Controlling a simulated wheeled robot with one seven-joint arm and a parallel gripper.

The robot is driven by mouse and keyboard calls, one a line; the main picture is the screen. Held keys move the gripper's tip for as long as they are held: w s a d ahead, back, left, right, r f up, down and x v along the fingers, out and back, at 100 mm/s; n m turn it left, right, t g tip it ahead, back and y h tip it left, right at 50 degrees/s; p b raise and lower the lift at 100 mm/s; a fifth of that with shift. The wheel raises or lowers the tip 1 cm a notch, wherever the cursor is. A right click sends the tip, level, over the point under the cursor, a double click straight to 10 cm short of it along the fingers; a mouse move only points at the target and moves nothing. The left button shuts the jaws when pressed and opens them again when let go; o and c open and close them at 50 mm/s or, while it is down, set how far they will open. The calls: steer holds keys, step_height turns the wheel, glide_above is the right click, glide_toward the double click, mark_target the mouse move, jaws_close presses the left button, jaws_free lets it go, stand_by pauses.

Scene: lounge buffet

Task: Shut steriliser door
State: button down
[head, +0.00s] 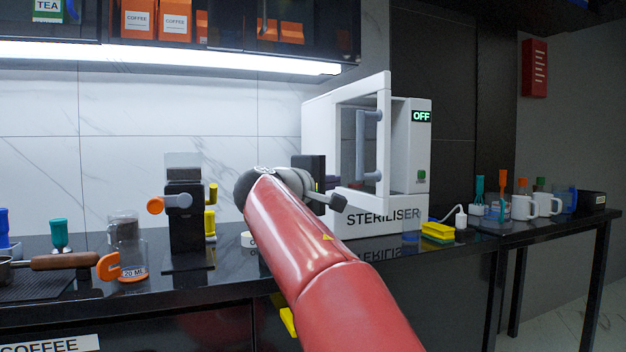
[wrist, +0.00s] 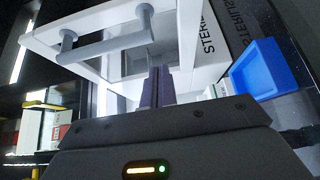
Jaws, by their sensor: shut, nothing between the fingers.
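The white steriliser (head: 418,165) stands on the black counter, its small display reading OFF. Its door (head: 384,90) is partly open, swung out towards me, with a clear pane and a grey upright handle (head: 361,145). In the wrist view the door (wrist: 85,22) and handle (wrist: 108,45) fill the upper left. My gripper (head: 331,170) is at the left side of the door, partly hidden behind my red arm. In the wrist view its dark fingers (wrist: 155,86) are shut and empty, close to the door's pane side. I cannot tell whether they touch it.
A blue tray (wrist: 268,70) lies by the steriliser. A yellow sponge (head: 437,232) and white mugs (head: 522,207) stand to the right. A coffee grinder (head: 185,215) and a glass jug (head: 128,250) stand to the left. Cabinets hang above.

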steer(key=d, duration=0.3)
stand_by(0.4)
